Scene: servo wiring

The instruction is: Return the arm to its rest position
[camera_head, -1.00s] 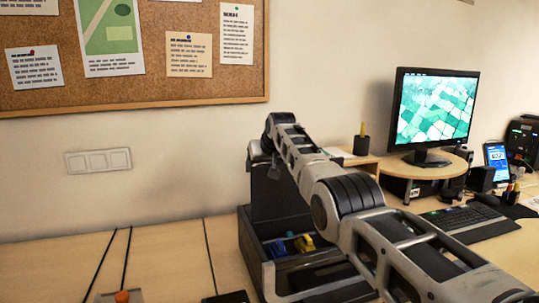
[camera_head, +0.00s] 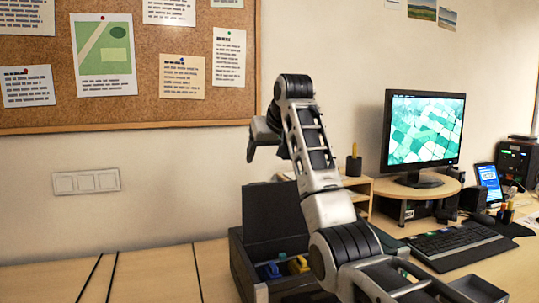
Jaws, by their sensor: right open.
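My right arm (camera_head: 318,180) comes in from the bottom right and reaches up in front of the wall, with its elbow joint (camera_head: 345,250) low in the view. My right gripper (camera_head: 262,140) is at the far end, raised above the open dark box and in front of the wall below the cork board. It is open and no object shows in it. The arm hides part of its far side. My left gripper is not in view.
The open dark box (camera_head: 243,262) on the desk holds blue (camera_head: 271,270) and yellow (camera_head: 298,264) items, under the arm. A monitor (camera_head: 425,135), keyboard (camera_head: 450,242) and small dark tray (camera_head: 478,290) are to the right. The desk at left (camera_head: 155,275) is mostly clear, with two dark cables.

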